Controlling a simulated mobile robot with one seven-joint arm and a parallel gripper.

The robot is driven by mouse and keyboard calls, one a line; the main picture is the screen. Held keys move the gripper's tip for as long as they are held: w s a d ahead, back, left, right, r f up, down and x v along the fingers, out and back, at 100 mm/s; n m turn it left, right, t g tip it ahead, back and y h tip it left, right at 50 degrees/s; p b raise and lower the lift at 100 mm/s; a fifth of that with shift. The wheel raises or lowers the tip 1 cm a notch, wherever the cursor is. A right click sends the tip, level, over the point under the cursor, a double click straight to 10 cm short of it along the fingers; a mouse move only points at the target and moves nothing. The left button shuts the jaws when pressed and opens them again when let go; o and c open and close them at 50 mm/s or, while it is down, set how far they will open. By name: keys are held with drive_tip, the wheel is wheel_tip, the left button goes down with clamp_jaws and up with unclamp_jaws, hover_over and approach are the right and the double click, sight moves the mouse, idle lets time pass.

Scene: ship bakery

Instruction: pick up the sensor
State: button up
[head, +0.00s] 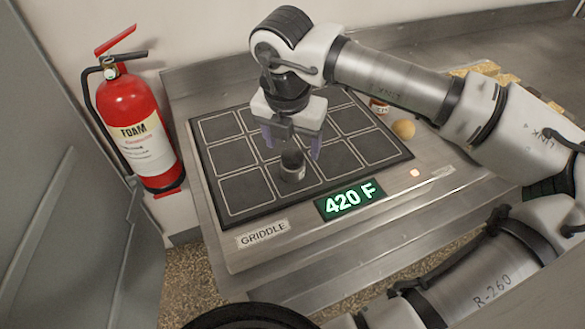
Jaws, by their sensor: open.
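The sensor appears to be the small dark cylinder with a grey band (293,166), standing upright on the black griddle plate. My gripper (292,150) points down over the griddle, its two purple-grey fingers apart. The fingers appear to be on either side of the cylinder, slightly behind or above it. The gripper is open and holds nothing. Whether a finger touches the cylinder cannot be told.
The griddle (245,193) has a plate marked in squares and a green display (350,199) reading 420 F. A round tan item (404,129) and a small red-labelled jar (379,106) sit at its right. A red foam extinguisher (140,128) stands at left.

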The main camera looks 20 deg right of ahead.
sight(293, 153)
drive_tip(key=f, duration=0.3)
drive_tip(key=f+b, duration=0.1)
drive_tip(key=f, duration=0.1)
drive_tip(key=shift+w+d+f, duration=0.15)
drive_tip(key=shift+w+f, duration=0.05)
drive_tip(key=shift+f, duration=0.2)
drive_tip(key=shift+r, duration=0.1)
drive_tip(key=c, duration=1.3)
